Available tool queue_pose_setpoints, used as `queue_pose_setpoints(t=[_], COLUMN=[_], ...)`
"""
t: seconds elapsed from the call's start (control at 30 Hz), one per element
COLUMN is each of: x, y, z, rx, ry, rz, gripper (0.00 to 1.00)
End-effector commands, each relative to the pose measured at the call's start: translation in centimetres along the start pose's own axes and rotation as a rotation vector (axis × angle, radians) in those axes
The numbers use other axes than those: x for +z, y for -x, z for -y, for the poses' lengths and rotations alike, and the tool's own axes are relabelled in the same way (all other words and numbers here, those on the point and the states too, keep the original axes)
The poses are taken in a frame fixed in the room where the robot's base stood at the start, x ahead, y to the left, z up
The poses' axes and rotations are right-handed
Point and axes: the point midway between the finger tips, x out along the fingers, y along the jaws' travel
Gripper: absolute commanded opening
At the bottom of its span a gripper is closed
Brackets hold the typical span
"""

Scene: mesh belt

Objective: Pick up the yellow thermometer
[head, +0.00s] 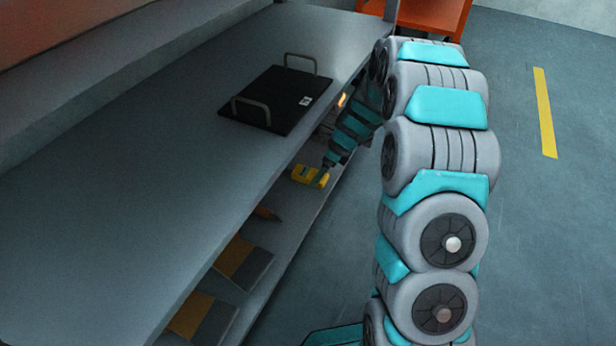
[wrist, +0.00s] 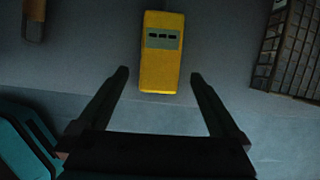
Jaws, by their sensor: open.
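The yellow thermometer (head: 309,176) lies on the lower shelf under the grey worktop in the head view. In the wrist view the thermometer (wrist: 161,75) is a yellow block with a grey-green display, lying ahead of my fingertips. My gripper (wrist: 160,75) is open, with its two dark fingers apart on either side of the thermometer's near end and nothing held between them. In the head view my gripper (head: 325,164) is small and dark at the thermometer's far right side; its fingers are hard to make out there.
A black tray with two handles (head: 262,112) sits on the worktop (head: 150,200) above. Boxes (head: 243,262) lie further along the lower shelf. In the wrist view a dark gridded object (wrist: 290,50) stands at the right and a brownish item (wrist: 35,20) at the upper left.

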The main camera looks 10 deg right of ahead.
Motion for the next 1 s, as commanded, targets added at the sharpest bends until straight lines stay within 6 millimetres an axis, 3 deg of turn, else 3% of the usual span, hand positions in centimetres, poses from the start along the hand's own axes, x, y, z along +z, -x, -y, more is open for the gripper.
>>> queue_pose_setpoints(t=[0.13, 0.4, 1.0], x=[-0.1, 0.0, -0.1], y=[-2.2, -2.5, -2.4], z=[-0.1, -0.1, -0.1], rx=[0.004, 0.001, 0.001], ry=[0.000, 0.000, 0.000], rz=[0.000, 0.000, -0.001], gripper=[1.00, 0.99, 0.31])
